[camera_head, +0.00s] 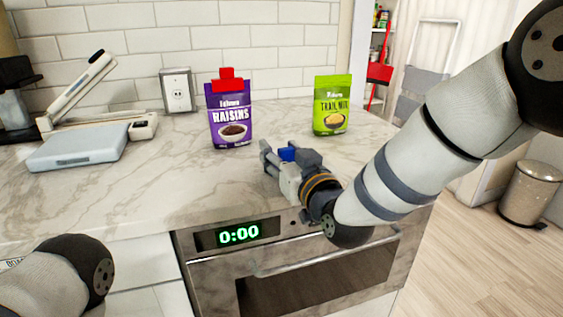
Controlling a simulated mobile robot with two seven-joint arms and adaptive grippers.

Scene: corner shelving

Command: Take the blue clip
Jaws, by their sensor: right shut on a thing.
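The blue clip (287,154) shows as a small blue patch at my right gripper (276,157), near the front part of the counter. My right gripper is shut on the blue clip, and its fingers and body hide most of it. I cannot tell whether the clip touches the counter. A purple raisins bag (231,118) stands upright behind the gripper, with a red clip (228,81) on its top edge. My left arm shows at the lower left, but its gripper is not in view.
A green trail mix bag (332,107) stands upright at the right of the marble counter (180,165). A pale blue flat device (80,147) with a raised arm lies at the left. An oven (310,268) is under the counter's front edge. The counter between the device and raisins bag is clear.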

